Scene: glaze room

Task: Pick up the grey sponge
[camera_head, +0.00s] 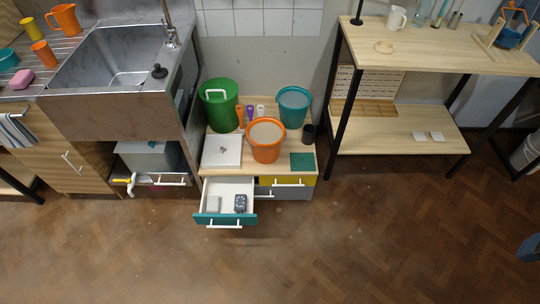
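The teal-fronted drawer (225,221) of the low wooden cabinet stands pulled out. In its left part lies a small pale grey block (214,204), which may be the grey sponge; it is too small to tell for sure. A dark grey object (240,203) lies to its right in the same drawer, apart from it. A pink block (22,79), shaped like a sponge, lies on the drying rack left of the sink.
An orange bucket (266,139), a green bin (219,104) and a teal bucket (293,107) stand on the cabinet top above the drawer. The metal sink (105,72) is left. A wooden shelf unit (440,45) stands right. The floor (340,240) in front is clear.

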